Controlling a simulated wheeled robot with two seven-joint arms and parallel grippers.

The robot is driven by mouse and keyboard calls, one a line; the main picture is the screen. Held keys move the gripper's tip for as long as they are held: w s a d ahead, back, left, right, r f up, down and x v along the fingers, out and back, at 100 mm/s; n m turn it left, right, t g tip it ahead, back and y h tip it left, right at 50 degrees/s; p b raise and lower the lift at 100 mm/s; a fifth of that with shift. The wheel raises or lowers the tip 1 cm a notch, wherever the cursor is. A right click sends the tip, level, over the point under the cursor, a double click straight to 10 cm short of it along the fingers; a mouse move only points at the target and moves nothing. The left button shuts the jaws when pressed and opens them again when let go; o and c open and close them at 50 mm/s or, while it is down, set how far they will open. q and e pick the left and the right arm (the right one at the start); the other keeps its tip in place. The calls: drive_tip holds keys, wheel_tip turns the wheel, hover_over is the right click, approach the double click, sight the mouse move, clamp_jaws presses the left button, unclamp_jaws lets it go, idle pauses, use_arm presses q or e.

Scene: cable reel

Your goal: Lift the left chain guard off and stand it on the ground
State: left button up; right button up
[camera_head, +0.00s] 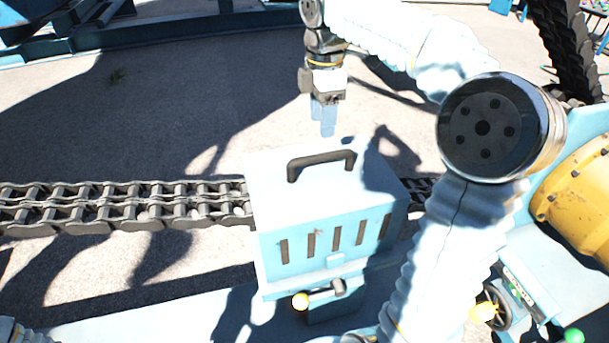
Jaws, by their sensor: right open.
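The chain guard (280,218) is a light blue box with slots in its front face and a dark bar handle (321,163) on top. It sits upright over the heavy chain (120,205), which runs out of its left side and shows again at its right. My right gripper (324,118) hangs fingers down, open and empty, above and behind the handle in the picture, apart from it. My left gripper is not in view.
Yellow machinery (577,195) and a small handwheel (496,308) stand at the right. Blue steel framing (180,33) lies at the back. Bare ground (150,110) is free behind the chain.

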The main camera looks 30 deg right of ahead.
sight(322, 154)
drive_tip(key=shift+w+d+f, duration=0.1)
drive_tip(key=shift+w+f, duration=0.05)
drive_tip(key=shift+w, duration=0.15)
wheel_tip(322, 154, down, 7)
drive_tip(key=shift+r+b, duration=0.2)
drive_tip(key=shift+b, duration=0.4)
drive_tip(key=shift+s+d+f, duration=0.1)
drive_tip(key=shift+f, duration=1.5)
drive_tip(key=shift+s+d+f, duration=0.1)
drive_tip(key=shift+f, duration=1.45)
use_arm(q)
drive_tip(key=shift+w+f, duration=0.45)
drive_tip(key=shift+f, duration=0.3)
use_arm(e)
clamp_jaws()
drive_tip(key=shift+w+r, duration=0.1)
